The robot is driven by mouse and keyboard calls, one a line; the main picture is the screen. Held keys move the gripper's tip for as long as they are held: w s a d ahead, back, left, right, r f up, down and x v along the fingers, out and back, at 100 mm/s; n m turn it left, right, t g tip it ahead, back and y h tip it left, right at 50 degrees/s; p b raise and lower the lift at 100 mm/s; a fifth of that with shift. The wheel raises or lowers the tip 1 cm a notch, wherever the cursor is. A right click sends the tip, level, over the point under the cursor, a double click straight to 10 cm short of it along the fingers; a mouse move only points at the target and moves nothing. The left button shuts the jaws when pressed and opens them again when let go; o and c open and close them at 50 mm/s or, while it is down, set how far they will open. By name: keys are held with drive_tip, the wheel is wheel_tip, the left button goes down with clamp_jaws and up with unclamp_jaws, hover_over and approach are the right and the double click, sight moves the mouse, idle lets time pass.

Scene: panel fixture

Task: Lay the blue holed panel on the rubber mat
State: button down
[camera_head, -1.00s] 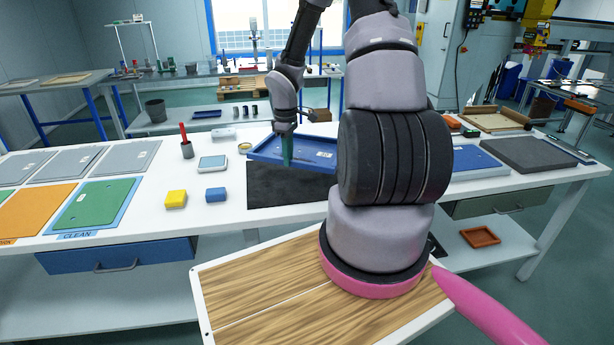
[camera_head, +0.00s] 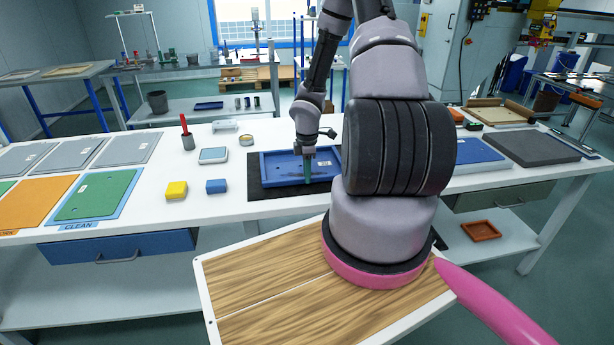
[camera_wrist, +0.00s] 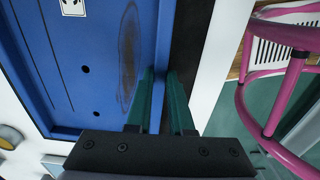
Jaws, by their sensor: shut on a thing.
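The blue holed panel (camera_head: 280,169) is a shallow rimmed blue plate. In the head view it lies flat over the black rubber mat (camera_head: 258,190), whose edge shows in front and to the left; I cannot tell whether it is touching. My gripper (camera_head: 307,178) points down at the panel's near rim. In the wrist view, my gripper's green fingers (camera_wrist: 161,100) are shut on the panel's rim, one on each side. The panel (camera_wrist: 95,100) there shows dark holes, a white label and a brown smudge. My arm hides the panel's right end.
A yellow block (camera_head: 176,190) and a blue block (camera_head: 216,186) stand left of the mat. A red-handled tool stands in a dark cup (camera_head: 188,141). A green panel (camera_head: 97,194) lies on the CLEAN spot. A grey slab (camera_head: 532,147) lies at the right.

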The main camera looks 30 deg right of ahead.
drive_tip(key=shift+f, duration=0.3)
drive_tip(key=c, duration=0.8)
unclamp_jaws()
